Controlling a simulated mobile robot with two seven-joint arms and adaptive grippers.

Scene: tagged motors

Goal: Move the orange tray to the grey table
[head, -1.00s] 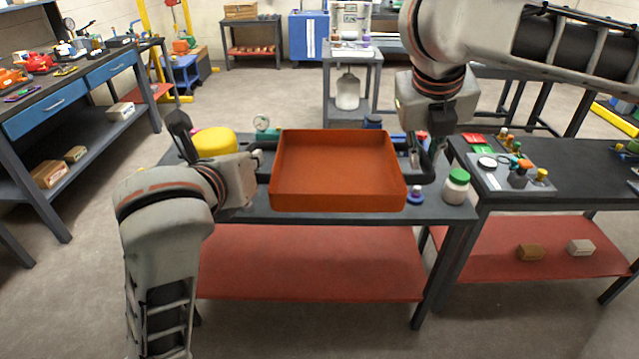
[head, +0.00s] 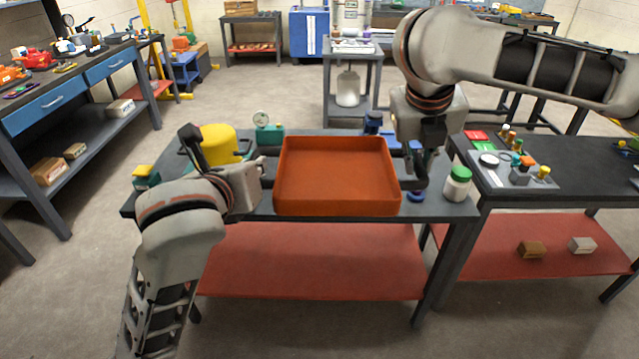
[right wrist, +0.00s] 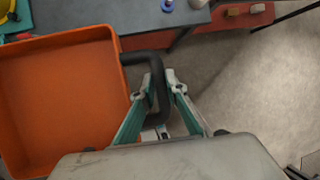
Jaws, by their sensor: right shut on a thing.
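The orange tray (head: 338,185) is level and empty, with a dark handle on each side. In the head view it overlaps the grey table (head: 441,207); I cannot tell how high it is above the top. My right gripper (head: 414,182) is shut on its right handle, and the right wrist view shows the fingers (right wrist: 160,92) on either side of the dark bar beside the orange wall. My left gripper (head: 258,172) is at the left handle; its fingers are too hidden to read.
The grey table holds a yellow round object (head: 219,141), a gauge (head: 262,127), a blue item (head: 373,122) and a green-lidded jar (head: 458,183). A dark table (head: 581,176) with small parts stands at right. A workbench (head: 76,95) stands at left.

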